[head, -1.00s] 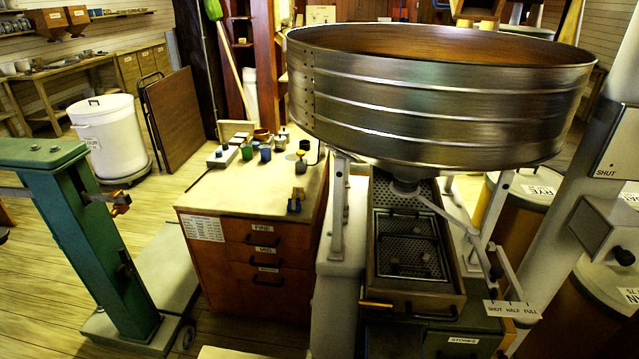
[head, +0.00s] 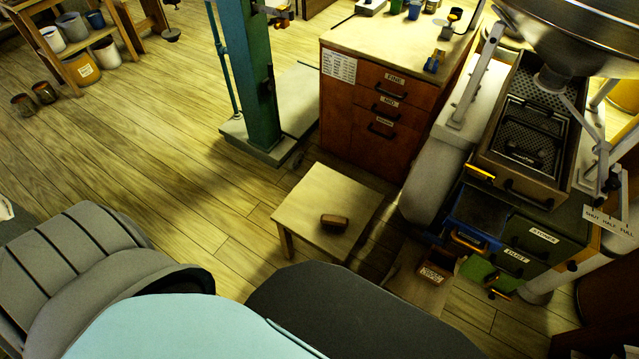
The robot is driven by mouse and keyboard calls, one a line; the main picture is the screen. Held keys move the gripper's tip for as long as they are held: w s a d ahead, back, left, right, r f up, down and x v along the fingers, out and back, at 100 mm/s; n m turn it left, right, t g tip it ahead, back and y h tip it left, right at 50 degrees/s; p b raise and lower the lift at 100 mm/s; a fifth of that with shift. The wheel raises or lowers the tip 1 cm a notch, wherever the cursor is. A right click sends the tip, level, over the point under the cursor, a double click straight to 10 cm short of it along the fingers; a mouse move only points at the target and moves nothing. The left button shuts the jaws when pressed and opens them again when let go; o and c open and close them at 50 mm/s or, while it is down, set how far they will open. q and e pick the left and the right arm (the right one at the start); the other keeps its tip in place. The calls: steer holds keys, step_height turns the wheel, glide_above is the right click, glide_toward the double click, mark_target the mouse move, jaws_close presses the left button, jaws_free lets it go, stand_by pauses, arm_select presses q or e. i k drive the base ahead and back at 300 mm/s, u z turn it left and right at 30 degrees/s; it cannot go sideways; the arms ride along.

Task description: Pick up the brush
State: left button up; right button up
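A small brown block-shaped object, which looks like the brush (head: 337,222), lies on top of a low pale wooden stool (head: 300,207). It lies near the stool's front right part with clear stool top around it. Its bristles are too small to make out. Neither of my grippers is in view, so nothing shows near the brush.
A wooden drawer cabinet (head: 345,110) stands behind the stool. Right of it is the sieve machine with a blue drawer (head: 470,222) pulled out. A labelled brown box (head: 433,273) sits low before it. A green scale column (head: 247,75) stands behind left. Floor left of the stool is clear.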

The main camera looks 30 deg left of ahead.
mark_target(326, 221)
steer(key=u, duration=0.3)
steer(key=i, duration=0.3)
steer(key=u, duration=1.1)
steer(key=k, duration=1.05)
steer(key=u, duration=1)
steer(key=i, duration=1.35)
steer(key=z, duration=1.45)
steer(key=i, duration=0.55)
steer(key=z, duration=0.55)
